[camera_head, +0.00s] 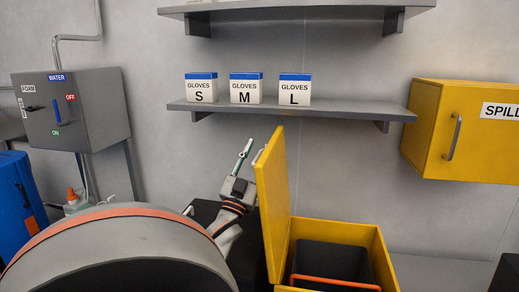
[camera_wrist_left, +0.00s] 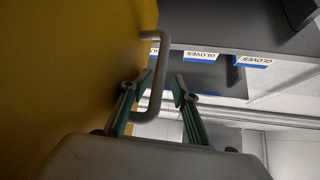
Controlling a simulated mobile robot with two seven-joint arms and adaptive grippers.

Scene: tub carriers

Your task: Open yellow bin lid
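The yellow bin (camera_head: 379,258) stands at the bottom centre right in the head view. Its lid (camera_head: 274,200) stands raised, nearly upright, at the bin's left side, and the dark inside shows. In the left wrist view the lid (camera_wrist_left: 85,65) fills the left, with a grey bar handle (camera_wrist_left: 155,85) on its outer face. My left gripper (camera_head: 251,152) is at the lid's outer side, near its top edge. In the wrist view its fingers (camera_wrist_left: 162,80) are apart, with part of the handle between them; contact cannot be told. My right gripper is not in view.
A wall shelf (camera_head: 340,107) with glove boxes (camera_head: 246,90) is above and behind the lid. A yellow spill cabinet (camera_head: 468,143) hangs at the right. A grey control box (camera_head: 100,105) and a blue container (camera_head: 15,200) are at the left. A dark block (camera_head: 247,255) stands beside the bin.

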